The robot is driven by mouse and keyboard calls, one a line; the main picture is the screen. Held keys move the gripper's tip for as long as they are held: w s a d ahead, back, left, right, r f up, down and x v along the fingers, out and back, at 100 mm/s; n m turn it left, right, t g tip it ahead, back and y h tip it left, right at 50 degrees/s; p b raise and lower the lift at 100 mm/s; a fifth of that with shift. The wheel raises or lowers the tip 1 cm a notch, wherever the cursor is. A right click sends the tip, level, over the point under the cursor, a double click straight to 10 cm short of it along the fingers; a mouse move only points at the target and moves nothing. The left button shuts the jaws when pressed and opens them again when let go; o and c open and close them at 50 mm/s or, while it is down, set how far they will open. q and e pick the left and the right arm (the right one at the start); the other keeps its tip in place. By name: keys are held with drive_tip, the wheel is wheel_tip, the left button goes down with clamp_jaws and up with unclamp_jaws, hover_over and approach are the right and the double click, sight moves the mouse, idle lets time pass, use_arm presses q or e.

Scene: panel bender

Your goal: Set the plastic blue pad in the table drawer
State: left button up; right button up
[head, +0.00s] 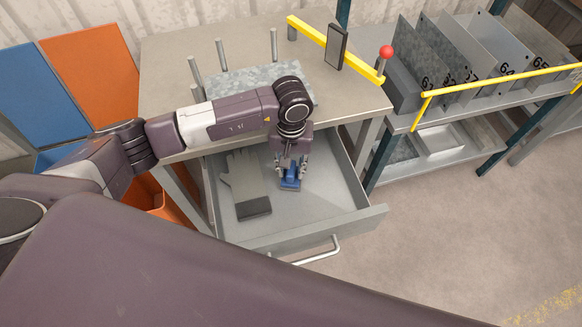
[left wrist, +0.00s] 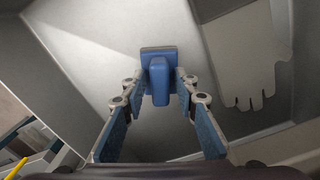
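The plastic blue pad (head: 290,180) is low over or on the floor of the open table drawer (head: 338,190); whether it rests there I cannot tell. My left gripper (head: 290,172) reaches down into the drawer with its fingers close on both sides of the pad's handle. In the left wrist view the pad (left wrist: 159,80) sits centred between the fingertips (left wrist: 161,84), its blue handle toward me and a grey-edged base behind. The gripper looks shut on the handle. My right gripper is in neither view.
A grey glove (head: 246,182) lies in the drawer left of the pad. The drawer's right side is bare. The table (head: 165,85) above carries metal posts, a grey plate and a yellow bar (head: 330,45). A shelf with numbered metal sheets (head: 470,55) stands at right.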

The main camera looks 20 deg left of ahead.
use_arm(q)
drive_tip(key=shift+o, duration=0.2)
drive_tip(key=shift+r, duration=0.1)
drive_tip(key=shift+r, duration=0.2)
wheel_tip(320, 180, up, 12)
drive_tip(key=b, duration=0.2)
drive_tip(key=shift+f, duration=0.15)
